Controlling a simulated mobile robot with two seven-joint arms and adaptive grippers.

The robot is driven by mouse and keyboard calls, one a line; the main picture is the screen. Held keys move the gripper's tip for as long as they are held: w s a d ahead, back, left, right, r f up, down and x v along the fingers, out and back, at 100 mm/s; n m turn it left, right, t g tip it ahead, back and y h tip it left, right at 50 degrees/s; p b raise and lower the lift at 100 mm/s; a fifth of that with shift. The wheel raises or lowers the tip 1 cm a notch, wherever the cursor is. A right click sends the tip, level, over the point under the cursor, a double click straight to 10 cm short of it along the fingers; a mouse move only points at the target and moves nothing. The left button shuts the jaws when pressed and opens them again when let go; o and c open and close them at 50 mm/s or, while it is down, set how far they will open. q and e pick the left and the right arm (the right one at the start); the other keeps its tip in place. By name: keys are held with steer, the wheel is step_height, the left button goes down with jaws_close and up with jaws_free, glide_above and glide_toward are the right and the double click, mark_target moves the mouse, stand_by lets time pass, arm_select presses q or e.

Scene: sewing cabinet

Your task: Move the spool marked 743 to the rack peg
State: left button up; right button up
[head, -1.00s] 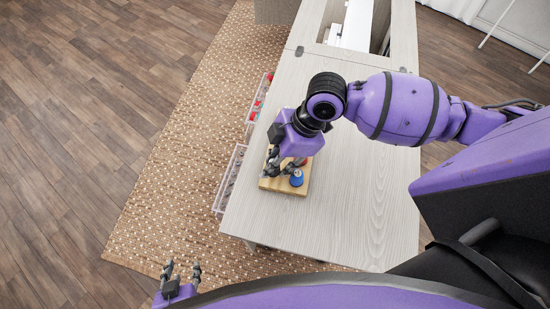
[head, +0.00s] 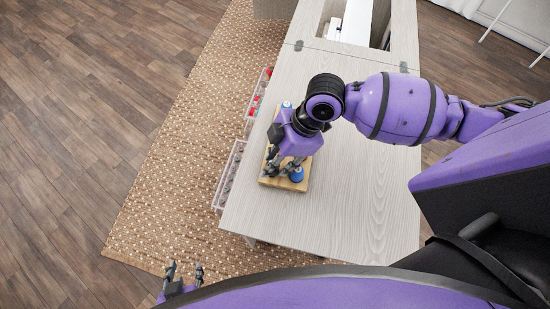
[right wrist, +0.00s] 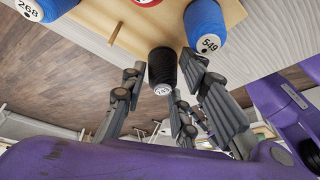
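The black spool (right wrist: 162,68) shows in the right wrist view; its small white label seems to read 743. In the head view my right gripper (head: 283,166) is over the near part of the board, hiding the black spool. A bare peg (right wrist: 114,33) sticks out at the board's edge. My left gripper (head: 184,276) is open and empty, low at the left, away from the cabinet.
Blue spools marked 549 (right wrist: 206,24) and 268 (right wrist: 42,6) stand on the board, with a red spool partly cut off between them. Clear trays (head: 229,178) with small items hang at the cabinet's left edge. The grey cabinet top (head: 350,200) is clear on the right.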

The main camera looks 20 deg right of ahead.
steer(key=shift+o, duration=1.4)
arm_select(q)
steer(key=shift+w+a, duration=0.1)
steer(key=shift+w, duration=0.25)
arm_select(e)
steer(key=shift+o, duration=0.2)
arm_select(q)
steer(key=shift+w+r, duration=0.1)
arm_select(e)
steer(key=shift+d+r, duration=0.15)
steer(key=shift+r, duration=0.15)
arm_select(q)
steer(key=shift+s, duration=0.2)
arm_select(e)
steer(key=v, duration=1.1)
steer(key=shift+r, duration=0.2)
